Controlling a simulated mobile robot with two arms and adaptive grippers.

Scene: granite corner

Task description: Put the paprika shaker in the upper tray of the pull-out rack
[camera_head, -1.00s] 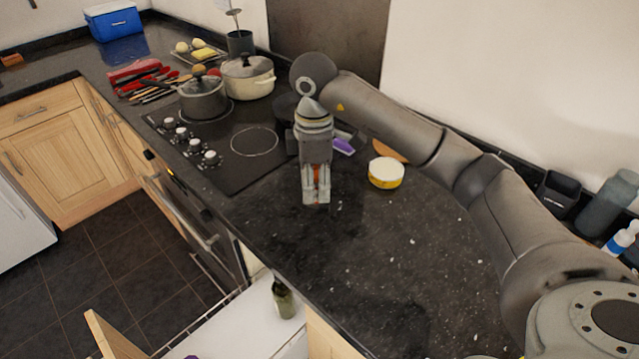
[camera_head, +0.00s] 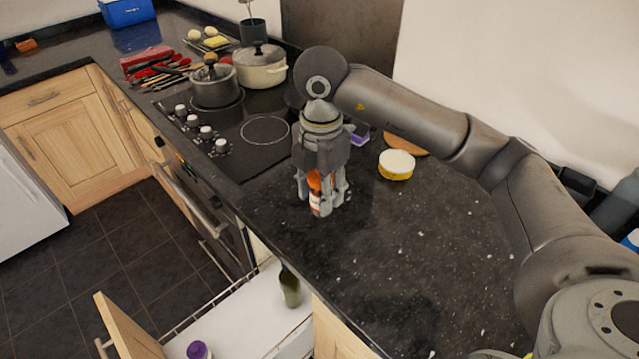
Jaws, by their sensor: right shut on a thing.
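My right gripper (camera_head: 322,197) points down over the dark counter beside the hob, its fingers shut around a small shaker (camera_head: 315,193) with an orange-red top and a pale label. The fingers hide part of this shaker, apparently the paprika, and I cannot tell whether its base touches the counter. The pull-out rack is drawn out below the counter's front edge; its white upper tray (camera_head: 240,318) shows at the bottom, with a wooden front (camera_head: 128,328) at left. A dark green bottle (camera_head: 289,288) stands at the tray's right end and a purple-capped container (camera_head: 198,350) nearer the front. My left gripper is not in view.
A grey pot (camera_head: 215,87) and a cream pot (camera_head: 261,68) are around the hob. The tray's middle looks clear. The counter edge lies between gripper and rack.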

